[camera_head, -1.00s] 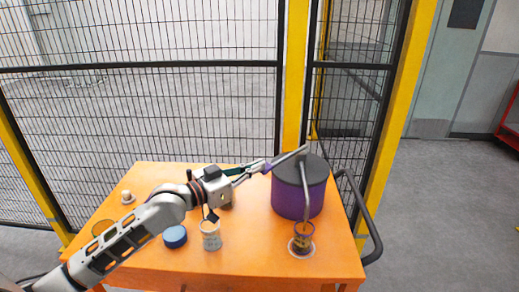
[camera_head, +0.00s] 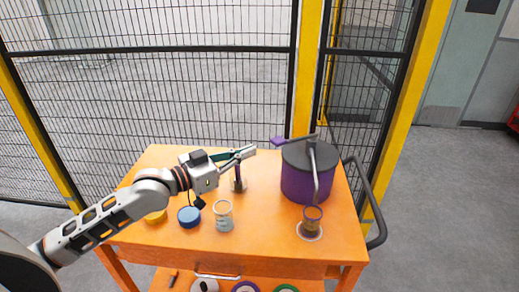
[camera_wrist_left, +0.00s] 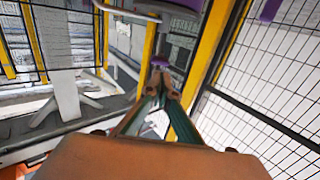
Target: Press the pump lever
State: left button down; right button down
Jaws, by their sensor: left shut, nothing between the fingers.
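The pump is a purple pot (camera_head: 302,185) with a dark lid, at the back right of the orange table (camera_head: 265,235). Its grey lever (camera_head: 300,138) points left from the top and ends in a purple tip (camera_head: 277,141). The lever stands raised above the lid. A grey spout (camera_head: 317,175) bends down to a small brownish cup (camera_head: 312,214) at the table's front right. My left gripper (camera_head: 251,151) is shut and empty, just left of the lever tip and apart from it. Its closed fingers also show in the left wrist view (camera_wrist_left: 161,87). My right gripper is out of view.
A pale jar (camera_head: 223,216), a blue lid (camera_head: 189,217) and a yellow round thing (camera_head: 155,217) stand below my left arm. A small holder (camera_head: 238,184) stands near my gripper. A dark handle rail (camera_head: 373,205) curves off the right side. Mesh fencing stands behind.

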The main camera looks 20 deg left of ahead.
pick_arm(q)
jog(key=shift+v, duration=1.9)
